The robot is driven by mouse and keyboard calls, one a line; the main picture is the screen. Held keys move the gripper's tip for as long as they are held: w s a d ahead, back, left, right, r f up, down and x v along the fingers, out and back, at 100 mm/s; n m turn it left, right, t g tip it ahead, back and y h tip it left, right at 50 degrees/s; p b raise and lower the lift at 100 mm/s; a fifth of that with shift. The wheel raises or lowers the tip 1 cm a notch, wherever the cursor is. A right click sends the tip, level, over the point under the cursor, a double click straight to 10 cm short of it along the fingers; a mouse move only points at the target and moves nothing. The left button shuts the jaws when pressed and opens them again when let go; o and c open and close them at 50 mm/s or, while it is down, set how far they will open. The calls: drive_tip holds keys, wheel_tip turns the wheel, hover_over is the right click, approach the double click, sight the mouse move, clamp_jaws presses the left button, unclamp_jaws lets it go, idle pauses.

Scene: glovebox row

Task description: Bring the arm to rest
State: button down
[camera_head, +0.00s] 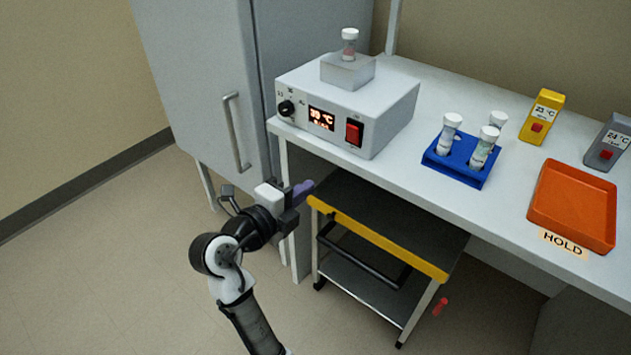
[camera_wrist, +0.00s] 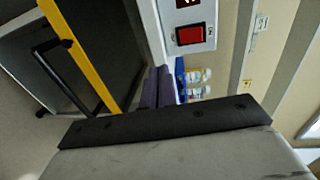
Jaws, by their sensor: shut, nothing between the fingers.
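My gripper (camera_head: 304,188) is shut and empty, with its purple fingers together. It hangs in the air beside the front left leg of the white bench (camera_head: 405,185), near the yellow edge of the dark cart. In the wrist view its purple fingers (camera_wrist: 157,87) show side by side beyond the dark gripper body. My arm reaches up from the bottom of the head view, bent at the elbow.
A heater box (camera_head: 375,120) with a capped vial (camera_head: 349,44) on its block stands on the bench. A blue rack (camera_head: 459,167) holds capped vials. An orange tray (camera_head: 573,205) lies right. The cart (camera_head: 375,230) stands below. Grey cabinet (camera_head: 195,80) behind; floor left is clear.

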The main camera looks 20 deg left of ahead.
drive_tip(key=shift+s+a+f, duration=0.1)
drive_tip(key=shift+s, duration=0.2)
